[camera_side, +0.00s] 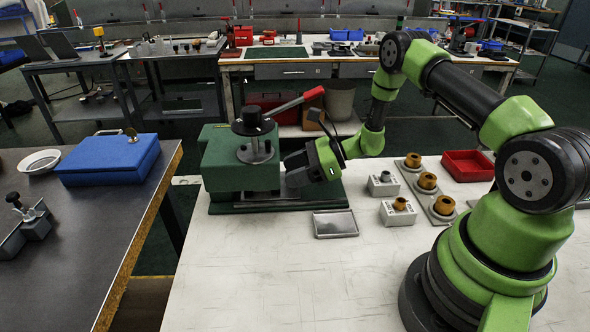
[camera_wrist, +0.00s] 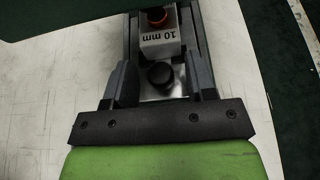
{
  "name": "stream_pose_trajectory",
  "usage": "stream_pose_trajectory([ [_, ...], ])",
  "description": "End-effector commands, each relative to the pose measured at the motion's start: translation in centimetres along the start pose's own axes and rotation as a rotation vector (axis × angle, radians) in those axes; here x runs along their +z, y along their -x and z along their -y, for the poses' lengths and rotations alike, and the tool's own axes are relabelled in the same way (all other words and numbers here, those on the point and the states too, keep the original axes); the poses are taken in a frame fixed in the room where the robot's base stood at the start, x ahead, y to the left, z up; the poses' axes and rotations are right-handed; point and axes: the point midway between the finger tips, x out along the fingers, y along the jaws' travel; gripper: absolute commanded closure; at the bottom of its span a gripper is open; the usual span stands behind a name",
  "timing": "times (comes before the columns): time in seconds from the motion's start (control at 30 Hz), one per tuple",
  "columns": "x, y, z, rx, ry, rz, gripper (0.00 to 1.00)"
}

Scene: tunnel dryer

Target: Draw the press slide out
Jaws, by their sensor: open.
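The green press (camera_side: 230,160) stands on its dark green base at the left of the white table, with a red-tipped lever raised to the right. In the wrist view the press slide (camera_wrist: 178,92) is a metal plate between dark rails, with a black round knob (camera_wrist: 160,75) on it. A white block marked "10 mm" (camera_wrist: 161,42), with a copper-coloured piece on top, sits on the slide beyond the knob, partly under the press. My gripper (camera_wrist: 160,82) is open, with one finger on each side of the knob. In the side view my gripper (camera_side: 297,166) hides most of the slide.
A shallow metal tray (camera_side: 335,223) lies in front of the press base. Grey blocks with copper-coloured pieces (camera_side: 427,181) and a red bin (camera_side: 467,165) stand to the right. A blue box (camera_side: 110,160) is on the separate left table. The table's front middle is clear.

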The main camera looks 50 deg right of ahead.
Motion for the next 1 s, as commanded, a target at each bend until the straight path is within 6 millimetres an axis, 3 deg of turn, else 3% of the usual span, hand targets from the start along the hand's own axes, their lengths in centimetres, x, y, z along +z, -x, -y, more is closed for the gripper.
stream_pose_trajectory([
  [0.13,0.0,0.0,0.0,0.000,0.000,0.000,0.51],
  [0.3,0.0,0.0,0.0,0.000,-0.001,0.000,0.90],
  [0.37,0.0,0.0,0.0,0.000,-0.001,0.000,1.00],
  [0.53,-0.2,0.6,0.1,-0.002,-0.002,0.000,1.00],
  [0.8,-2.4,5.7,0.2,-0.008,-0.005,0.001,1.00],
  [1.0,-2.9,7.2,0.0,-0.003,-0.002,0.001,1.00],
])
